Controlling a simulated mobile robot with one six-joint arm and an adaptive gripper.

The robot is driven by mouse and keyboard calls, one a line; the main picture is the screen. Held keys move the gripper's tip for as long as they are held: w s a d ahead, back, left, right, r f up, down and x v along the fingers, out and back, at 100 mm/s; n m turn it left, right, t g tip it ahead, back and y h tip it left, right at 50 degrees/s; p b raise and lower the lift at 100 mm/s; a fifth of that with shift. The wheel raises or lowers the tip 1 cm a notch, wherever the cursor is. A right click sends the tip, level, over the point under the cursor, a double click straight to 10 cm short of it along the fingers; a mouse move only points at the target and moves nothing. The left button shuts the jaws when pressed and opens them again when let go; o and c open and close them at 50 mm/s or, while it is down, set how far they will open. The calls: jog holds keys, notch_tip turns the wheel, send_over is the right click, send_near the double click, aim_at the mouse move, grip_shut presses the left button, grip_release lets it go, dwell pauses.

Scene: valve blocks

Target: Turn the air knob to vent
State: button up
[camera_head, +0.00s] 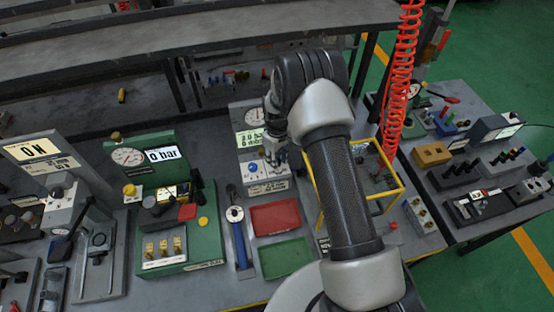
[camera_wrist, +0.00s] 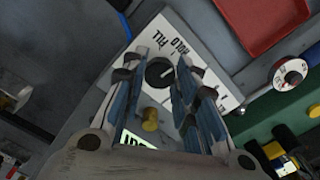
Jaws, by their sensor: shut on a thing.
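The air knob (camera_wrist: 160,72) is a round black knob with a white pointer line, on a white label plate (camera_wrist: 165,30) in the wrist view. FILL and HOLD are readable on the plate; further lettering is partly hidden by a finger. The pointer slants up and right, roughly toward HOLD. My gripper (camera_wrist: 163,75) has its blue-padded fingers on opposite sides of the knob and is shut on it. In the head view my gripper (camera_head: 272,150) is over the front of the grey air block (camera_head: 268,189), and the knob is hidden there.
The air block's green display (camera_head: 249,138) and gauge (camera_head: 254,115) stand behind my gripper. A yellow knob (camera_wrist: 150,118) sits close beside the fingers. A red tray (camera_head: 275,217), green tray (camera_head: 285,258) and yellow frame (camera_head: 398,191) are near. A red coiled hose (camera_head: 402,70) hangs right.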

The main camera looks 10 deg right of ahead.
jog(key=m+b, duration=0.2)
jog(key=m, duration=0.2)
jog(key=shift+f, duration=0.1)
jog(key=shift+m+b, duration=0.5)
jog(key=shift+m, duration=1.2)
jog(key=o, duration=1.1)
jog(key=shift+c, duration=0.2)
jog(key=shift+r, duration=0.2)
notch_tip(320, 180, up, 12)
